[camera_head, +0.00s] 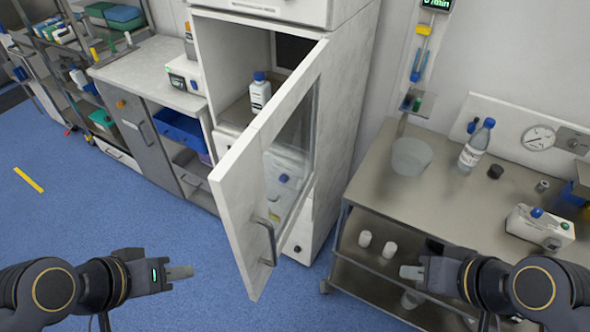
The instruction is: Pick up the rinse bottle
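A white bottle with a blue cap (260,92) stands upright inside the tall cabinet, whose door (243,180) hangs open. A larger clear bottle with a blue cap and a white label (474,147) stands on the steel table at the right. I cannot tell which of the two is the rinse bottle. My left gripper (181,272) is low at the left, over the floor and apart from both bottles. My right gripper (410,272) is low at the right, in front of the table's lower shelf. Each gripper's fingers show as one block, with nothing visible held.
The steel table (405,190) also bears a clear bowl (411,156) and a white device with a blue knob (540,226). White cups (365,239) stand on its lower shelf. The open door juts out between my grippers.

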